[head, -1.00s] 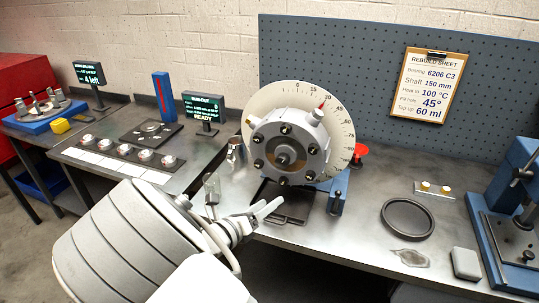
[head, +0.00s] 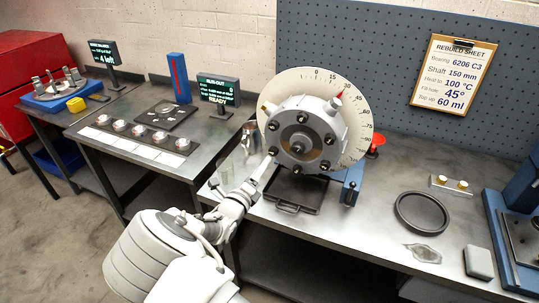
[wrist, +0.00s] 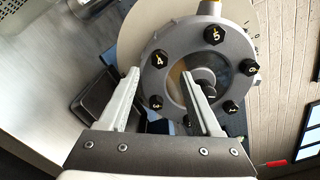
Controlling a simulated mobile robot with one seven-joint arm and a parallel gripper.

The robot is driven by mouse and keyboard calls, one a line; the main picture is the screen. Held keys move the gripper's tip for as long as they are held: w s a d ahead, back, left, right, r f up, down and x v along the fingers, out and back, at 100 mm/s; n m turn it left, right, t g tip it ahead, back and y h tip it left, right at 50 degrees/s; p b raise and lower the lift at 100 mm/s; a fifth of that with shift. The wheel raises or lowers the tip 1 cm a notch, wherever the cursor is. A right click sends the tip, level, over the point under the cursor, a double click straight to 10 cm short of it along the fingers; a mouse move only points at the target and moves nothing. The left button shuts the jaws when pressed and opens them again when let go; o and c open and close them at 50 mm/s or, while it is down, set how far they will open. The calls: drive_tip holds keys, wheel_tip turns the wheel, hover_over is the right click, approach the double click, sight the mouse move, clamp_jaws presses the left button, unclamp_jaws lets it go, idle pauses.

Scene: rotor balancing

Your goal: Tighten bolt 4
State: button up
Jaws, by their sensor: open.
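The round grey housing (head: 318,122) with a ring of black bolts faces me on the bench. Bolt 4 (wrist: 159,58) is a black hex head with a yellow number, on the left part of the housing in the wrist view. It seems to be the left bolt (head: 272,150) in the head view. My gripper (wrist: 160,74) is open and empty, its two pale fingers pointing at the housing. In the wrist view bolt 4 lies between the fingertips and slightly above them; I cannot tell the remaining distance or whether they touch.
Bolt 5 (wrist: 214,34) and bolt 3 (wrist: 156,102) are neighbours of bolt 4. A dark tray (head: 296,195) lies below the housing.

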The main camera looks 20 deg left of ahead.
sight(271, 153)
drive_tip(key=w, duration=0.7)
drive_tip(key=shift+d, duration=0.25)
drive_tip(key=shift+s, duration=0.1)
clamp_jaws()
